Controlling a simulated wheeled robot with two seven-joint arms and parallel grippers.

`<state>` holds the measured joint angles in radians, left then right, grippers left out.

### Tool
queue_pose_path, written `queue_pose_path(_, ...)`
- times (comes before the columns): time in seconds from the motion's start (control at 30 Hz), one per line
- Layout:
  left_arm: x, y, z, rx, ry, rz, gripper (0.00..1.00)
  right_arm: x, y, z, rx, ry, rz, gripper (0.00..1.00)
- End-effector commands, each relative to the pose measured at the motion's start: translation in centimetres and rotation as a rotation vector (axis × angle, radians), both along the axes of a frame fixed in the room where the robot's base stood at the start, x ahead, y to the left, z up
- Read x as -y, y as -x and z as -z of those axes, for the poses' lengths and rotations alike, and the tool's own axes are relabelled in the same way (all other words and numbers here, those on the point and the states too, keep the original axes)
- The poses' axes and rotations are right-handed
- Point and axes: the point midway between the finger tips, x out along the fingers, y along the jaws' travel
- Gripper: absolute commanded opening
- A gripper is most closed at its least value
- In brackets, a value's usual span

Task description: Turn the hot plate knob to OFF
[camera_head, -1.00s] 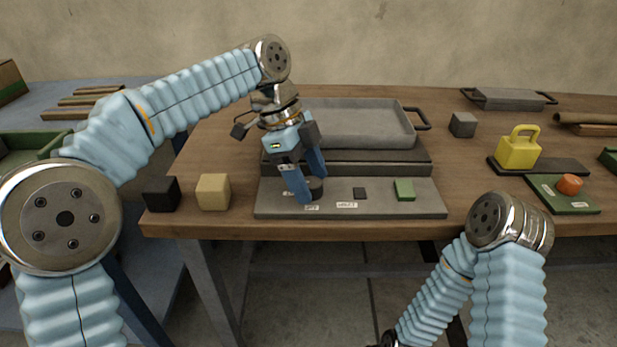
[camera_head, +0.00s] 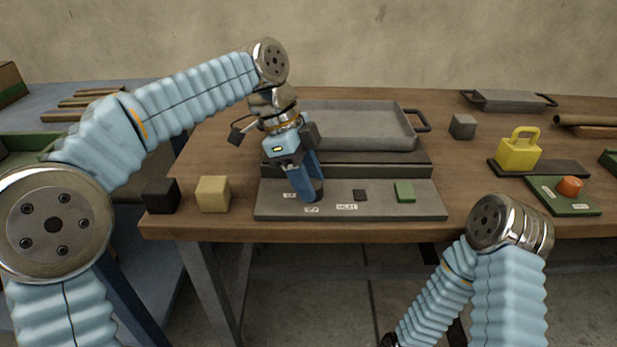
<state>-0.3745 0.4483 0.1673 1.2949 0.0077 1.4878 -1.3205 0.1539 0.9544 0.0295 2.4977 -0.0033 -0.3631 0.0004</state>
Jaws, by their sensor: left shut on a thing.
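The hot plate's grey control panel (camera_head: 350,207) lies along the table's front edge. Its dark round knob (camera_head: 316,191) shows partly between and behind the blue fingers of my left gripper (camera_head: 309,193). The left gripper reaches down from above and is shut on the knob. Small white labels sit by the knob, one in front (camera_head: 311,210) and one to its right; their words are too small to read surely.
A grey tray (camera_head: 414,128) with dark handles sits on the hot plate behind the panel. A black cube (camera_head: 161,195) and a tan cube (camera_head: 213,193) stand left of the panel. A yellow weight (camera_head: 518,151) and an orange button (camera_head: 569,186) on a green base are at the right.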

Motion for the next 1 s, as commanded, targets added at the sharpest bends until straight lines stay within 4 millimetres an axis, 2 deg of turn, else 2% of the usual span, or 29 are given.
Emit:
queue_pose_path(0.5, -0.04, 0.32, 0.02, 0.002, 0.0, -0.448, 0.13, 0.03, 0.0, 0.69, 0.0, 0.001, 0.001, 0.0)
queue_pose_path(1.0, 0.13, 0.58, -0.11, 0.003, 0.001, -0.92, 0.13, 0.03, 0.0, 0.5, 0.0, 0.001, 0.001, 0.0)
